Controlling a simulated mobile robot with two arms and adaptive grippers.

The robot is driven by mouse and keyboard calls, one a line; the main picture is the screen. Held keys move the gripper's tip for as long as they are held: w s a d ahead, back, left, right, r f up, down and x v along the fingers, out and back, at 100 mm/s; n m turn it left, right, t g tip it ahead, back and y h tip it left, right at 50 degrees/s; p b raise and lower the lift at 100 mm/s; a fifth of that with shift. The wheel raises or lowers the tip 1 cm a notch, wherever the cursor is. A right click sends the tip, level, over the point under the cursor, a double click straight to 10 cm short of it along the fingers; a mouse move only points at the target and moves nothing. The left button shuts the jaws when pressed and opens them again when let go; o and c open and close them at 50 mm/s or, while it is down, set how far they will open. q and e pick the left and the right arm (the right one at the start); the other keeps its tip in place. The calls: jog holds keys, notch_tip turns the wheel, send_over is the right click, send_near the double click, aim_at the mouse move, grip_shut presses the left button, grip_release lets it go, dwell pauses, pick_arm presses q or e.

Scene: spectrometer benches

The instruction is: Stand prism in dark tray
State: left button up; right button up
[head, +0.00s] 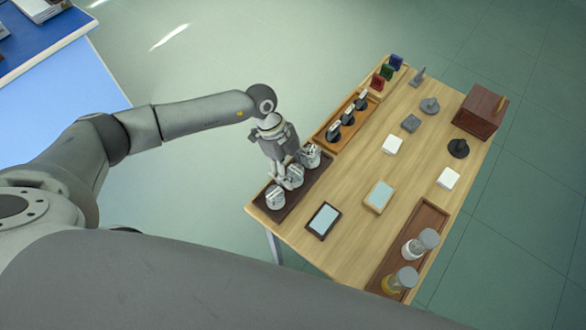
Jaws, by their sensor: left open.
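The dark tray (319,176) lies at the near left edge of the wooden table. Three pale, glassy prism-like pieces stand in it in a row: a near one (275,197), a middle one (296,173) and a far one (312,156). My left gripper (287,180) points down over the tray, open, with its fingertips at the middle piece. I cannot tell whether that piece is between the fingers or just beside them. The gripper hides part of the tray. My right gripper is not in view.
Behind the dark tray is an orange-brown tray (329,143) with black-mounted pieces, then red, green and blue (396,61) plates. Framed plates (323,220), white blocks (392,145) and a wooden box (479,112) share the table. A brown tray (431,216) holds two jars.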

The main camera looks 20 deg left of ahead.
pick_arm(q)
jog(key=b+v, duration=0.2)
jog(key=v, duration=0.9)
jog(key=shift+r, duration=0.3)
jog(key=shift+a+f, duration=0.1)
